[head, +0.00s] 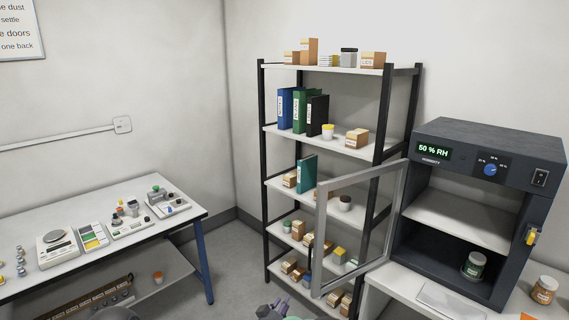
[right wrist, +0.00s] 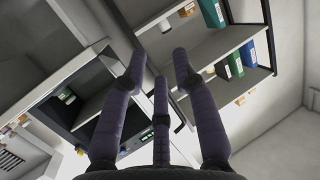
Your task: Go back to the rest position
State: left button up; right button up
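My right gripper (right wrist: 160,66) shows in the right wrist view with its three dark purple fingers spread apart. Nothing is between them. In the head view only a small part of the right gripper (head: 272,312) shows at the bottom edge, clear of the shelf and the cabinet. A grey rounded part at the bottom left of the head view seems to be my left arm; the left fingers cannot be made out.
The humidity cabinet (head: 431,201) has its glass door (head: 322,240) swung open toward the shelf rack (head: 262,150). A green-labelled jar (head: 474,266) stands inside. An orange jar (head: 544,290) stands on the right table. The left table (head: 190,190) holds a scale (head: 58,241). Floor shows between them.

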jog(key=s+d+f+n+g+y, duration=0.1)
jog(key=s+d+f+g+y, duration=0.25)
jog(key=s+f, duration=0.5)
jog(key=s+d+f+n+g+y, duration=0.1)
jog(key=s+d+f+g+y, duration=0.2)
jog(key=s+d+f, duration=0.35)
jog(key=s+f+g+y, duration=0.1)
jog(key=s+f+g, duration=0.1)
jog(key=s, duration=1.1)
jog(key=s+f+g+y, duration=0.2)
jog(key=s+g, duration=0.3)
jog(key=s, duration=0.8)
jog(key=shift+s+d+f, duration=0.25)
jog(key=shift+s+d, duration=0.1)
jog(key=shift+s, duration=0.05)
